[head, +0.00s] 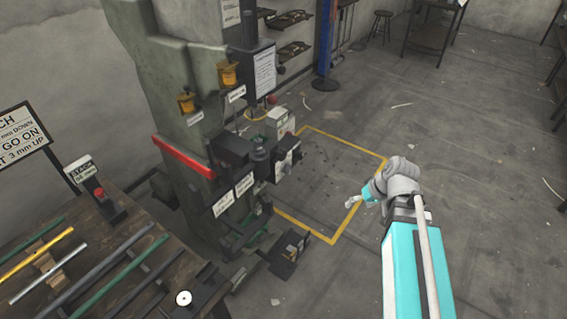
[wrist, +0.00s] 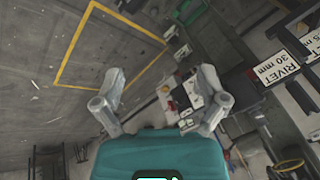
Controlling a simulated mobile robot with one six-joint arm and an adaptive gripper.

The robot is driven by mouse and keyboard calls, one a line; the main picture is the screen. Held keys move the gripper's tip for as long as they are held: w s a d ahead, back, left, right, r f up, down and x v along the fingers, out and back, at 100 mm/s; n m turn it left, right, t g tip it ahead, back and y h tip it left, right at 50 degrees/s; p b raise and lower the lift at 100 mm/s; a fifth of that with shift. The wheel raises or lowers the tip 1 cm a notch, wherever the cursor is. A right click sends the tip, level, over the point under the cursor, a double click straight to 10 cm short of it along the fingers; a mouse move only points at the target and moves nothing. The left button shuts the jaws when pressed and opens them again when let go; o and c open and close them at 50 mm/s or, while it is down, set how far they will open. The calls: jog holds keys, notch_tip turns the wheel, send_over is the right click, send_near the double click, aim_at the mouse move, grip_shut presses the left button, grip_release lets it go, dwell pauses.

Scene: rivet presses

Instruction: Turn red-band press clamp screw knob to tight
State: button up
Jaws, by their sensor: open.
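The red-band press (head: 150,60) is a tall green column at the left of the head view, with a red band (head: 183,157) across its front. Dark blocks, labels and small fittings (head: 287,158) sit on its right side just past the band. I cannot tell which of these is the clamp screw knob. My gripper (head: 352,202) is to the right of the press, apart from it, over the floor. In the wrist view my gripper (wrist: 160,88) is open with nothing between its fingers. Part of the press side with a "RIVET 30 mm" label (wrist: 277,70) shows at the right there.
A workbench (head: 150,222) with several coloured rods stands at the lower left, with a sign (head: 22,140) behind it. A yellow floor outline (head: 345,142) lies right of the press. A stool (head: 381,22) and table (head: 432,35) stand far back. Floor at right is clear.

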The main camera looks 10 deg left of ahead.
jog(key=w+a+f+n+t+y+b, duration=0.2)
jog(key=w+a+n+y+b, duration=0.4)
jog(key=a, duration=0.3)
jog(key=n+t+y+b, duration=0.35)
jog(key=y+b, duration=0.25)
jog(key=b, duration=0.4)
send_near(285, 155)
jog(key=v, duration=0.3)
jog(key=shift+s+r, duration=0.1)
jog(key=shift+s, duration=0.05)
jog(key=shift+a, duration=0.15)
jog(key=x, duration=1.3)
jog(key=shift+a, duration=0.2)
jog(key=c, duration=1.1)
